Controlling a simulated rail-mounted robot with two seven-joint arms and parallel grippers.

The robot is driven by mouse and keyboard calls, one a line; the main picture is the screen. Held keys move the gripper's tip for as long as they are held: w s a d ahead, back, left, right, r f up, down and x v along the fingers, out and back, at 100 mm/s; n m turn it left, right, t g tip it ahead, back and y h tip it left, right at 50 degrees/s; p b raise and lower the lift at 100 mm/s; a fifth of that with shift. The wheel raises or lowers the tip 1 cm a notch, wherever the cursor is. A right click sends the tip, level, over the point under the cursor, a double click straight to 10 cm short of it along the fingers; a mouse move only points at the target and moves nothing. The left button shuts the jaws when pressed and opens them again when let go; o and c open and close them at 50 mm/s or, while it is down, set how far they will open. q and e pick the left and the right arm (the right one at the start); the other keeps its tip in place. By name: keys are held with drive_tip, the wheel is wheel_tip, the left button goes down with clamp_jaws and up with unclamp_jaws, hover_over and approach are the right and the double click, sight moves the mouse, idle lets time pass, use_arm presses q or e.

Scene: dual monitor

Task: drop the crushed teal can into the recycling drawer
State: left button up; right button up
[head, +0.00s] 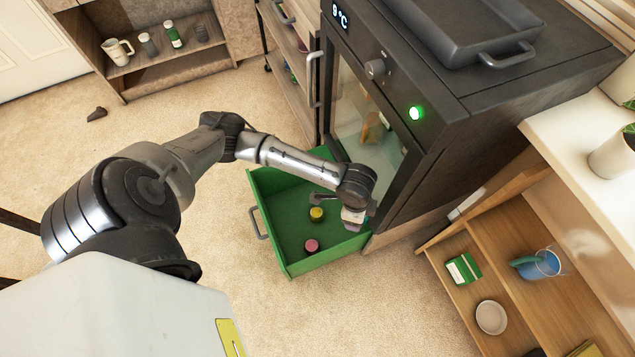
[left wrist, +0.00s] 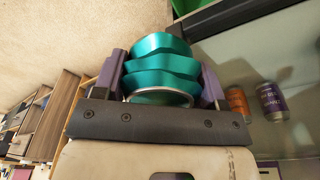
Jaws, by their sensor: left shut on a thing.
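The crushed teal can (left wrist: 160,68) shows in the left wrist view, folded into ridges with a silvery rim. My left gripper (left wrist: 162,82) is shut on it, with a purple finger on each side. In the head view my left gripper (head: 355,220) is at the right corner of the open green drawer (head: 283,252), close to the oven front. I cannot tell its height above the drawer, and the can is hidden there by my wrist. A yellow can (head: 316,214) and a pink can (head: 311,246) stand in the drawer. My right gripper is not in view.
An orange can (left wrist: 238,104) and a purple can (left wrist: 272,101) show by the glass in the left wrist view. A wooden shelf (head: 465,309) is at right.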

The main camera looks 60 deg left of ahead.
use_arm(q)
drive_tip(key=s+a+f+m+g+b, duration=0.1)
drive_tip(key=a+f+m+b, duration=1)
drive_tip(key=a+f+m, duration=0.5)
drive_tip(key=a+f, duration=0.4)
drive_tip(key=f, duration=0.2)
drive_tip(key=shift+s+f+g+b, duration=0.15)
drive_tip(key=shift+f+g+b, duration=0.1)
drive_tip(key=shift+g+b, duration=0.15)
